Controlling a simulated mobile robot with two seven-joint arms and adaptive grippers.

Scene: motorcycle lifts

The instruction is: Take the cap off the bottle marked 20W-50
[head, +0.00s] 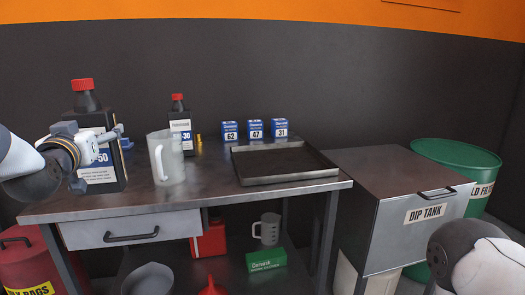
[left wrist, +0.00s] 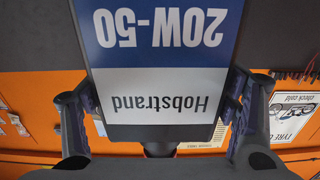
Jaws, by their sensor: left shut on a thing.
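The 20W-50 bottle (head: 104,178) is black with a red cap (head: 82,85) on top and a blue and white label. It is upright at the left end of the bench; I cannot tell whether its base touches the top. My left gripper (head: 99,158) is shut on its body, below the neck, with a finger on each side. In the left wrist view the bottle's label (left wrist: 165,60) appears upside down, reading "20W-50" and "Hobstrand", between the fingers of my left gripper (left wrist: 160,100). My right gripper is out of view.
A clear jug (head: 170,165) stands close right of the bottle. A second red-capped bottle (head: 181,125), marked "-30", stands behind it. Small blue boxes (head: 254,130) stand at the back. An empty metal tray (head: 285,180) lies on the bench (head: 220,195). A dip tank (head: 400,200) stands right.

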